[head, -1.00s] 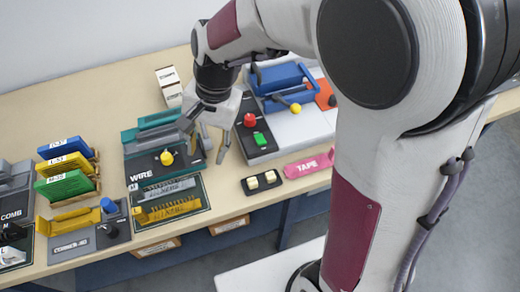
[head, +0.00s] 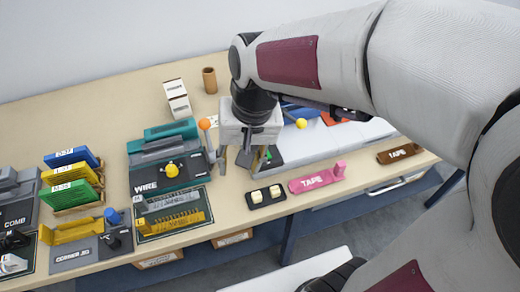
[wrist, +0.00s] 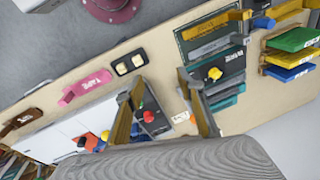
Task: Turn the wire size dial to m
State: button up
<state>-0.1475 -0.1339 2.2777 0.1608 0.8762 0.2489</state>
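The teal and grey wire machine (head: 150,150), lettered WIRE, stands mid-table with a yellow dial (head: 172,169) on its front panel. The dial also shows in the wrist view (wrist: 215,73), but its size marks are too small to read. An orange ball knob (head: 204,124) stands on a lever at the machine's right side. My gripper (head: 245,155) is open and empty, to the right of the wire machine and above the neighbouring machine with a green button (head: 268,154). In the wrist view its fingers (wrist: 168,108) are spread with that machine visible between them.
A black two-button box (head: 265,196), a pink TAPE piece (head: 317,180) and a brown TAPE piece (head: 399,153) lie along the front. Comb strips (head: 175,218) lie before the wire machine. Coloured trays (head: 70,180) stand left. White boxes (head: 177,98) and a brown cup (head: 209,80) stand behind.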

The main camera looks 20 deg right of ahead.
jog(key=s+d+r+n+t, duration=0.1)
jog(key=s+d+r+n, duration=0.1)
jog(key=s+d, duration=0.2)
jog(key=shift+r+h, duration=0.35)
jog(key=shift+h, duration=0.05)
jog(key=shift+s, duration=0.15)
jog(key=shift+a, duration=0.1)
dwell(0.6)
jog(key=w+a+f+m+y, duration=0.1)
jog(key=w+a+f+m, duration=0.1)
jog(key=w+a+m, duration=0.3)
jog(key=w+a+f+m+y, duration=0.1)
jog(key=w+a+f+m, duration=0.2)
jog(key=m, duration=0.6)
jog(key=w+a+f+m+g+y, duration=0.1)
jog(key=w+a+f+m, duration=0.2)
jog(key=w+a+m, duration=0.3)
jog(key=shift+w+a+f+m+y, duration=0.35)
jog(key=shift+w+a, duration=0.7)
jog(key=shift+w, duration=0.75)
